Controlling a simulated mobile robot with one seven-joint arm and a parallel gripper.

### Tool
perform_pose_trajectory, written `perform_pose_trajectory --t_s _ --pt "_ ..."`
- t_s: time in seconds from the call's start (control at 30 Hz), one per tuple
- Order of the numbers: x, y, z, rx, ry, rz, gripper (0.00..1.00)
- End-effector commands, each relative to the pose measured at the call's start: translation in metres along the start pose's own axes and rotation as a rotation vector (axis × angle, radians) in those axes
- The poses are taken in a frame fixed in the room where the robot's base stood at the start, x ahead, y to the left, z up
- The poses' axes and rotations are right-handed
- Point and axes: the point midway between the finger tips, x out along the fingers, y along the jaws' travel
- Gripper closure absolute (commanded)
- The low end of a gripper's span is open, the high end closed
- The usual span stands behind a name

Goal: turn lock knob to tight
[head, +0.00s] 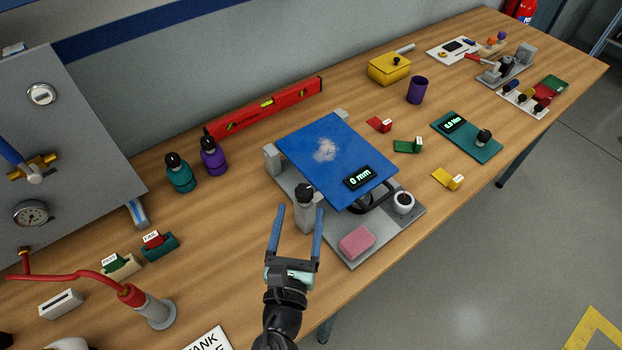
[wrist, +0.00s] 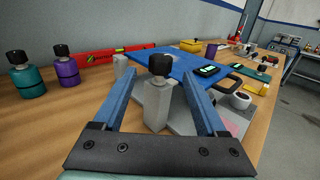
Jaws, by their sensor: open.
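A black knob (head: 304,191) sits on top of a grey post (head: 304,214) at the front left of a grey base plate (head: 347,258). The knob also shows in the wrist view (wrist: 160,65), on the upright post (wrist: 156,104). My gripper (head: 298,222) is open, with its blue fingers apart and pointing toward the post. In the wrist view the post and knob stand between the lines of the two fingers; I cannot tell how far the tips are from the knob. A blue plate (head: 310,165) with a "0 mm" display (head: 361,178) lies behind the post.
A pink block (head: 357,242) and a white cup-like part with a dark top (head: 403,202) sit on the base plate. Teal (head: 180,174) and purple (head: 213,154) bottles stand left, before a red level (head: 265,108). A red hose tool (head: 146,303) stands front left.

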Motion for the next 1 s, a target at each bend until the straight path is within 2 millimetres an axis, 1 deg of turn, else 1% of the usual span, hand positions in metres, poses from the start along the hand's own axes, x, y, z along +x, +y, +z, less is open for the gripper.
perform_pose_trajectory --t_s 0.03,0.1,0.3,0.5,0.7,0.93,0.97,1.0 --pt "0.011 0.001 0.002 0.002 -0.002 -0.002 0.26" --pt "0.024 0.0 0.001 0.002 -0.002 -0.002 0.26" --pt "0.059 0.0 0.0 0.002 -0.001 -0.003 0.26" --pt "0.082 -0.001 -0.001 0.002 -0.001 -0.003 0.26" --pt "0.09 -0.001 -0.001 0.001 0.001 -0.002 0.26" --pt "0.09 -0.001 0.0 0.001 0.001 -0.002 0.26" --pt "0.09 -0.001 0.0 0.001 0.001 -0.002 0.28" --pt "0.09 -0.001 0.0 0.001 0.001 -0.002 0.35"
